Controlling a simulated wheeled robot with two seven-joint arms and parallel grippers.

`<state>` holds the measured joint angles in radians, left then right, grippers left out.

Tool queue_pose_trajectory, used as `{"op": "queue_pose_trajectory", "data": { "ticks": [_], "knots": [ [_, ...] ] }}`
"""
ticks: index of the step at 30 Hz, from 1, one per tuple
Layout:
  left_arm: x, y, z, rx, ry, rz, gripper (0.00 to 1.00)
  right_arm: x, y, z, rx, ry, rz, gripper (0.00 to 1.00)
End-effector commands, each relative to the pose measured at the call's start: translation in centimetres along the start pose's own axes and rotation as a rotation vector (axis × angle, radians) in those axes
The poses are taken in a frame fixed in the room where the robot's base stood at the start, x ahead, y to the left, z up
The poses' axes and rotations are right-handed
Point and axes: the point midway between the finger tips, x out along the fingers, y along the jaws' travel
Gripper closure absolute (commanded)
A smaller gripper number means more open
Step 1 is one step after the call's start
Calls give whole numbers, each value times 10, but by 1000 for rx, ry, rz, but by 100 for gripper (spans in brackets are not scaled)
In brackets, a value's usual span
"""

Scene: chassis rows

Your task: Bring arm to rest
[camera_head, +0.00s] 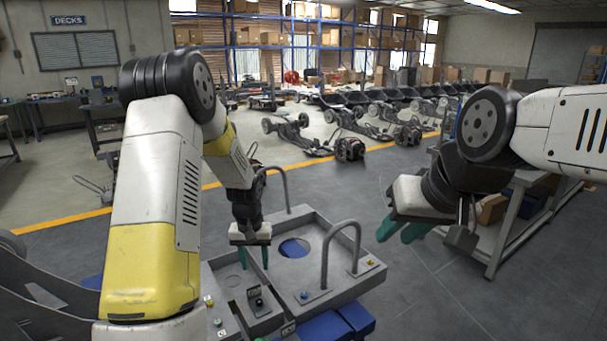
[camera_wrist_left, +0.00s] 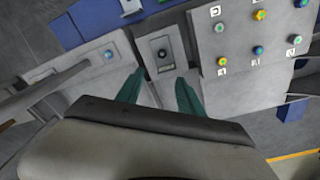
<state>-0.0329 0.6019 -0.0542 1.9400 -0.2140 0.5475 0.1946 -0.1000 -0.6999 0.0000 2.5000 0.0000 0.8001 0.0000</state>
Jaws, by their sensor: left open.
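My left gripper (camera_head: 254,258) hangs over the grey deck panel (camera_head: 330,290) in the head view, its teal fingers pointing down and apart. In the left wrist view the fingers (camera_wrist_left: 158,88) are spread with nothing between their tips. A small switch unit with a black knob (camera_wrist_left: 163,58) lies just beyond them; in the head view the switch unit (camera_head: 258,303) is below and in front of the gripper. My right gripper (camera_head: 402,233) is held out at the right, clear of the panel, with two teal fingers apart and nothing visible between them.
Two grey hoop handles rise from the panel; the nearer handle (camera_head: 325,255) stands right of my left gripper. Several coloured buttons (camera_wrist_left: 259,50) line the panel. A grey workbench (camera_head: 510,225) stands beside my right arm. Open floor lies beyond, with chassis rows (camera_head: 310,135) farther back.

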Motion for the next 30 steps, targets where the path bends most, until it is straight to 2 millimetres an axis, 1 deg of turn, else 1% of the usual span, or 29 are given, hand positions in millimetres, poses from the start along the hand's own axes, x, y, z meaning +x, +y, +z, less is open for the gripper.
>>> {"op": "queue_pose_trajectory", "data": {
  "ticks": [1,2,3,5,6,8,9,12,14,15,17,18,20,21,24,27,30],
  "knots": [
    [-30,1,2,0,34,9,55,0,0,0,0,0,0,69],
    [-46,1,5,0,50,15,55,0,0,0,0,0,0,69],
    [-67,2,10,1,70,22,55,0,0,0,0,0,0,69],
    [-96,2,19,2,99,33,55,0,0,0,0,0,0,69],
    [-114,3,26,4,120,41,55,0,0,0,0,0,0,69],
    [-141,4,38,7,149,51,55,0,0,0,0,0,0,69],
    [-157,5,46,9,170,59,55,0,0,0,0,0,0,69],
    [-196,6,71,17,221,78,55,0,0,0,0,0,0,69],
    [-215,7,88,21,250,90,55,0,0,0,0,0,0,69],
    [-228,8,99,26,271,97,55,0,0,0,0,0,0,69],
    [-245,9,117,32,302,109,55,0,0,0,0,0,0,69],
    [-254,10,130,36,322,117,55,0,0,0,0,0,0,69],
    [-268,11,148,44,354,127,55,0,0,0,0,0,0,69],
    [-275,11,161,49,373,134,55,0,0,0,0,0,0,69],
    [-288,13,189,61,418,150,55,0,0,0,0,0,0,69],
    [-295,15,210,72,452,163,55,0,0,0,0,0,0,69],
    [-298,16,224,79,473,170,55,0,0,0,0,0,0,69]
  ]
}}
